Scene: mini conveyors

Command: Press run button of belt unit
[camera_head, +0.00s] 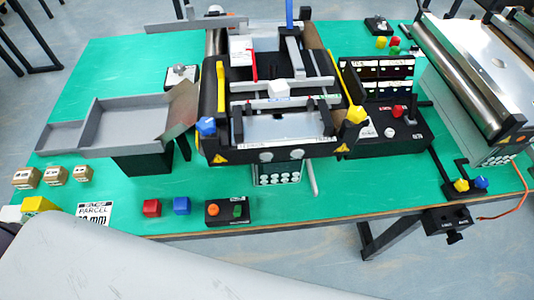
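The belt unit (285,128) stands in the middle of the green table, with grey rails, yellow levers and a blue knob. A small black box (226,220) lies in front of it, with an orange button (213,209) and a green button (238,210). A larger black control box (372,143) at the unit's right carries a red button (398,111) and a white knob (390,132). The labels are too small to read, so I cannot tell which button is the run button. Neither of my grippers is in view. A pale arm link of mine covers the lower left.
A grey chute (130,125) stands on the left. Cartons (54,175), a red cube (152,208) and a blue cube (182,205) lie near the front edge. A roller conveyor (465,85) stands at the right. Green table (330,200) right of the small box is clear.

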